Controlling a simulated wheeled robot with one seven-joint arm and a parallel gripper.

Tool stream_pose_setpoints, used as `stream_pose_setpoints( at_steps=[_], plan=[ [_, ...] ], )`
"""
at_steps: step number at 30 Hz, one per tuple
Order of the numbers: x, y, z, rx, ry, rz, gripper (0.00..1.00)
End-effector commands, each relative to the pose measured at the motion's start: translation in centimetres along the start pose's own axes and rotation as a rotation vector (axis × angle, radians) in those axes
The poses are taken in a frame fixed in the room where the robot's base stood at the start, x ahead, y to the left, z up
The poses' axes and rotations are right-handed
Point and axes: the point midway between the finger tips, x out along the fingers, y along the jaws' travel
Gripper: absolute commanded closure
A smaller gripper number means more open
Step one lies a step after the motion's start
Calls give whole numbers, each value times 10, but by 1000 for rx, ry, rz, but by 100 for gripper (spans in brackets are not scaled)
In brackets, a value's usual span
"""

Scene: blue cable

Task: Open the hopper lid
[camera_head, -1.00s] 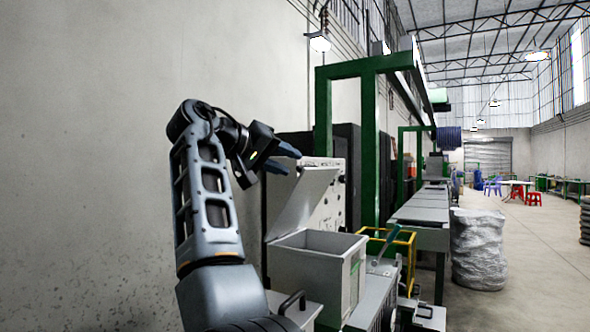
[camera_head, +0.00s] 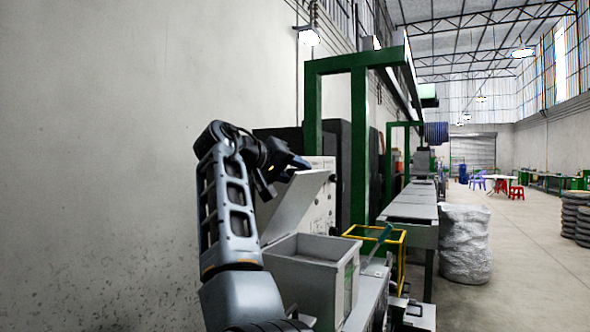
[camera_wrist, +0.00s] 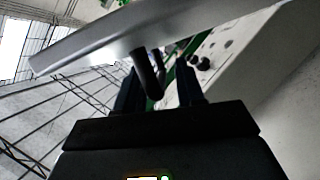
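The hopper (camera_head: 311,277) is a grey open-topped box in the lower middle of the head view. Its flat grey lid (camera_head: 296,203) stands raised and tilted back on its left side, so the opening shows. My gripper (camera_head: 291,168) is beside the lid's upper left edge. In the wrist view its two dark fingers (camera_wrist: 160,92) are apart, with a dark curved handle (camera_wrist: 150,75) under the lid plate (camera_wrist: 150,30) between them. A gap shows beside the handle; whether either finger touches it is unclear.
A bare wall (camera_head: 110,150) stands close on the left. A green frame (camera_head: 360,150) and a yellow rail (camera_head: 402,265) stand beyond the hopper. A wrapped grey stack (camera_head: 465,245) is to the right, with open floor (camera_head: 530,270) beyond.

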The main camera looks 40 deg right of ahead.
Motion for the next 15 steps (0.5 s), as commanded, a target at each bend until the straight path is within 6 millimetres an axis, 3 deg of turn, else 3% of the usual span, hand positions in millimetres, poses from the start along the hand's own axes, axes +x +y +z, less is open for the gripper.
stream_pose_setpoints(
  at_steps=[6, 15],
  plan=[
    [0, 0, 0, 0, 0, 0, 63],
    [0, 0, 0, 0, 0, -1, 92]
  ],
)
